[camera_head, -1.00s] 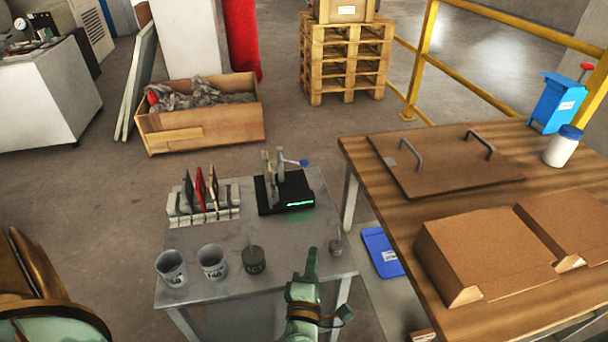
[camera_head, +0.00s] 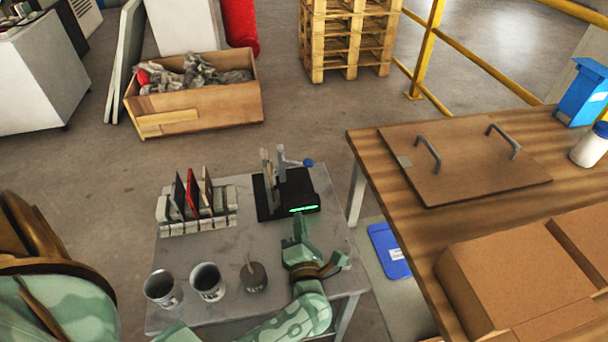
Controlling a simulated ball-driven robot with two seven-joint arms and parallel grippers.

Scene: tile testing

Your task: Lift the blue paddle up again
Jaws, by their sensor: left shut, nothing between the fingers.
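The blue paddle (camera_head: 308,163) sits on the end of a thin lever at the right side of a small black tester (camera_head: 297,192) with a lit green strip. The lever looks about level and sticks out to the right. A pale upright clamp part stands at the tester's left. My left gripper (camera_head: 300,228) is shut and empty, pointing away from me just in front of the tester, below the paddle in the picture. It looks apart from the paddle. My right gripper is not in view.
The tester stands on a small grey table (camera_head: 225,250). A rack of tiles (camera_head: 197,207) is left of it. Two cups (camera_head: 207,282) and a dark pot (camera_head: 254,277) stand in front. A wooden workbench (camera_head: 400,215) with boxes is at the right.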

